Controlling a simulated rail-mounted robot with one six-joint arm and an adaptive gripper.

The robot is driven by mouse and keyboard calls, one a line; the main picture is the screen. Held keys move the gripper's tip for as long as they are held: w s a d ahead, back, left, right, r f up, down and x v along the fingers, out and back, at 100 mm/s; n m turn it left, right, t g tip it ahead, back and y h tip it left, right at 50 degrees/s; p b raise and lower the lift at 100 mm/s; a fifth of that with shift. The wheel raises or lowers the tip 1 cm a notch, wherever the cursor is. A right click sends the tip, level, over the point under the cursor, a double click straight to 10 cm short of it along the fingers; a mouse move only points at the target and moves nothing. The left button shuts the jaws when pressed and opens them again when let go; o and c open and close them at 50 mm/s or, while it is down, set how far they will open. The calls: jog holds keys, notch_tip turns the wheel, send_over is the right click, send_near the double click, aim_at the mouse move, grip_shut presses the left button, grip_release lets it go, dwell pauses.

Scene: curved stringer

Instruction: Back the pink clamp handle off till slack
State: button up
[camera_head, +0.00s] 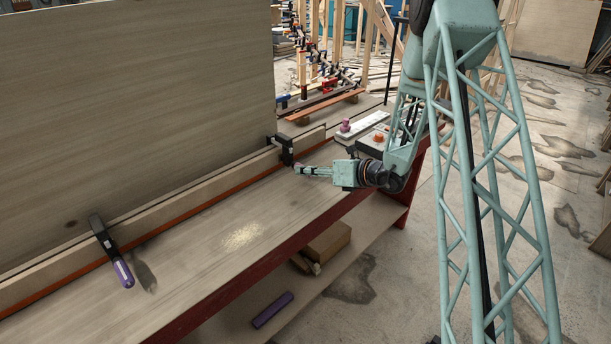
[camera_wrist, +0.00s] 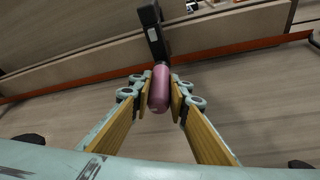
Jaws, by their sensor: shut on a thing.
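The pink clamp handle (camera_wrist: 159,89) shows in the wrist view, pointing toward the camera from a black clamp body (camera_wrist: 152,30). The clamp sits over the pale wood strip along the base of the tall panel. My gripper (camera_wrist: 160,92) is shut on the handle, with a yellow-faced finger on each side of it. In the head view, the same clamp (camera_head: 284,149) is at the far part of the bench, and my gripper (camera_head: 306,170) reaches it from the right. The handle is mostly hidden there by the fingers.
A second clamp with a purple handle (camera_head: 123,273) is on the strip at the near left. A white board with a pink object (camera_head: 345,126) and an orange knob (camera_head: 379,138) lie behind my wrist. The bench top (camera_head: 240,236) between the clamps is clear.

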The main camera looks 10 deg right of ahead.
jog(key=n+h+b, duration=0.1)
jog(key=n+b, duration=0.1)
jog(key=b, duration=0.1)
jog(key=shift+a+n+t, duration=0.15)
jog(key=shift+n+t, duration=0.15)
jog(key=shift+t, duration=0.1)
jog(key=shift+s+n+t+h+b, duration=0.1)
jog(key=shift+n+t+h+b, duration=0.5)
jog(key=shift+n+h, duration=0.7)
jog(key=n+t+h, duration=0.1)
jog(key=n, duration=0.2)
jog(key=shift+n+t+h, duration=0.6)
jog(key=shift+n+t, duration=0.3)
jog(key=shift+n, duration=0.7)
jog(key=o, duration=0.8)
jog(key=shift+a, duration=0.1)
jog(key=shift+o, duration=0.2)
jog(key=shift+s, duration=0.15)
